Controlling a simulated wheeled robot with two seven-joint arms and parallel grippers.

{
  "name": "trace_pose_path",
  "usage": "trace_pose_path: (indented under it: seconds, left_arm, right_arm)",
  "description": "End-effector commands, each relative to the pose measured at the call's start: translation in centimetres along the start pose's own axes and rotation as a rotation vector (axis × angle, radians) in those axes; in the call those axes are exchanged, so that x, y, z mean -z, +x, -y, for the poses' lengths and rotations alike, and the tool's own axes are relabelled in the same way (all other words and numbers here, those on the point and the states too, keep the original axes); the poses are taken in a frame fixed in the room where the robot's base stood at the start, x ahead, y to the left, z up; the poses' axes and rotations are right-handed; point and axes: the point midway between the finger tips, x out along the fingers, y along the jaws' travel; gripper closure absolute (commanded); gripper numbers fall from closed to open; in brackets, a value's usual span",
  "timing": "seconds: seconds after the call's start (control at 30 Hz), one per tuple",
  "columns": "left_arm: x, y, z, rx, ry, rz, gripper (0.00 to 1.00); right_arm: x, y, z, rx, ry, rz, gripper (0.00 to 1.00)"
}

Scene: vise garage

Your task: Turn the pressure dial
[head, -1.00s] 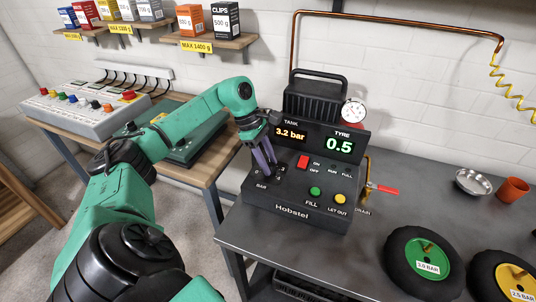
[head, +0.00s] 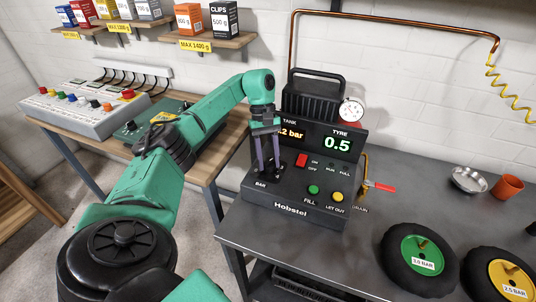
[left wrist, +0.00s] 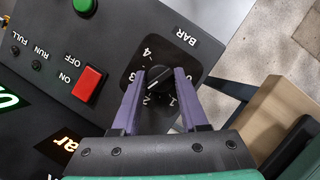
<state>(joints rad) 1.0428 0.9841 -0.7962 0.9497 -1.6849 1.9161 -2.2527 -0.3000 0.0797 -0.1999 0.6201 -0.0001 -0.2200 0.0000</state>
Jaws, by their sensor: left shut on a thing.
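The pressure dial (left wrist: 158,78) is a black knob on the compressor's dark front panel, ringed by white numbers, with a BAR label beside it. My left gripper (left wrist: 160,92) has its two purple fingers on either side of the knob, shut on it. In the head view the left gripper (head: 268,166) reaches down onto the panel's left part and hides the dial. The compressor (head: 295,198) shows TYRE 0.5 on a green display (head: 338,143); the TANK display (head: 291,134) is partly covered by the gripper. My right gripper is not in view.
The panel has a red switch (head: 301,160), a green FILL button (head: 313,190) and a yellow LET OUT button (head: 337,197). A red-handled drain valve (head: 382,187) sticks out at right. Wheels (head: 419,258), a metal bowl (head: 469,180) and an orange cup (head: 508,187) stand on the bench.

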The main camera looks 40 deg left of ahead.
Motion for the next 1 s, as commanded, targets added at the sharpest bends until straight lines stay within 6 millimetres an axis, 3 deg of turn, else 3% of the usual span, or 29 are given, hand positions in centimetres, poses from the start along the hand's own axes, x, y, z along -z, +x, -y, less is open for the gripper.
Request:
trace_pose_path:
  seconds: [0.3,0.77,0.8,0.87,1.0]
  left_arm:
    - [0.04,0.02,-0.09,0.042,0.104,-0.002,1.00]
    - [0.05,0.04,-0.08,0.049,0.118,-0.002,1.00]
    - [0.05,0.04,-0.08,0.049,0.118,-0.002,0.53]
    - [0.04,0.05,-0.08,0.049,0.118,-0.002,0.30]
    - [0.03,0.04,-0.07,0.049,0.118,-0.001,0.27]
  right_arm:
    - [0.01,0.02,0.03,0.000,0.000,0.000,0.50]
    - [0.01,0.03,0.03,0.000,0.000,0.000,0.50]
    - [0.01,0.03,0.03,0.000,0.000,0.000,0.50]
    - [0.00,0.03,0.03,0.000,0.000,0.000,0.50]
    - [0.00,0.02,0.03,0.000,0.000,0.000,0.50]
